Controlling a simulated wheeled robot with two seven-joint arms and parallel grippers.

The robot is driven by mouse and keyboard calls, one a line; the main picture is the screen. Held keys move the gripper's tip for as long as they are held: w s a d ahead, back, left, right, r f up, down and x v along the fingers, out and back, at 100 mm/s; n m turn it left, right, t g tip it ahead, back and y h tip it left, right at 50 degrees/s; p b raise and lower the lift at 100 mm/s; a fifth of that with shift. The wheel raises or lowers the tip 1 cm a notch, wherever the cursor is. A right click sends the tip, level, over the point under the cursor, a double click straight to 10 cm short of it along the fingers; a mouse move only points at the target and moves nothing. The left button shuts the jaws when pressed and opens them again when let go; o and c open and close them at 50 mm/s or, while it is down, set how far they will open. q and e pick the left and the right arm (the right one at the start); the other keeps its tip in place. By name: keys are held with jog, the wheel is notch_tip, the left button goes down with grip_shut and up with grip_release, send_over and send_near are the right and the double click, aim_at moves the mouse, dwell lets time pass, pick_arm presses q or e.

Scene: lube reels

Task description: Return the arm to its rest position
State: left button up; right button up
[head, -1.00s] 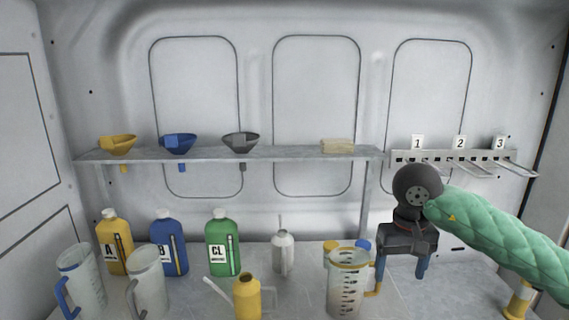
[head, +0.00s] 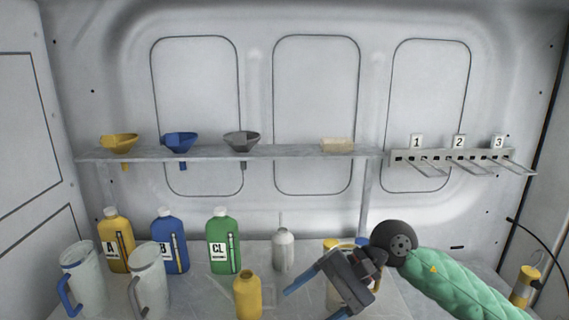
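My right arm, in a green padded sleeve (head: 460,288), comes in from the lower right in the head view. My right gripper (head: 306,305) points down and to the left, low over the bench. Its two blue fingers are spread apart, and I see nothing held between them. The lower fingertip reaches the bottom picture edge. The gripper covers most of a clear measuring jug behind it. My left arm and gripper are not in view.
The bench holds a yellow can (head: 247,296), a grey oiler (head: 283,251), yellow (head: 115,240), blue (head: 170,241) and green (head: 223,242) bottles, and two jugs (head: 150,285) (head: 84,280). Above are a shelf (head: 290,153) with funnels and a numbered hook rail (head: 460,161). A yellow-topped item (head: 525,286) stands at right.

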jog(key=a+r+m+t+y, duration=0.45)
jog(key=r+m+y, duration=0.35)
jog(key=m+y, duration=0.5)
jog(key=w+d+f+m+t+h, duration=0.4)
jog(key=d+m+t+h, duration=0.45)
jog(key=m, duration=0.75)
jog(key=w+d+f+m+t+h, duration=0.35)
jog(key=m+t+h, duration=0.25)
jog(key=m+t, duration=0.75)
jog(key=s+d+f+m+g+h, duration=0.2)
jog(key=d+f+m+g+h, duration=0.25)
jog(key=f+m, duration=0.45)
jog(key=s+d+f+m+g+h, duration=0.25)
jog(key=f+m+g+h, duration=0.2)
jog(key=f+m, duration=0.4)
jog(key=s+d+f+m+g, duration=0.2)
jog(key=s+f+m+g, duration=0.6)
jog(key=s+f, duration=1.15)
jog(key=s+a+f+n+g, duration=0.1)
jog(key=s+f+g, duration=0.1)
jog(key=f, duration=1.8)
jog(key=s+a+f+g, duration=0.2)
jog(key=s+f, duration=0.2)
jog(key=f, duration=1.5)
jog(key=shift+s+a+f+n+g, duration=0.2)
jog(key=shift+f+n+g, duration=0.15)
jog(key=shift+f+n, duration=0.05)
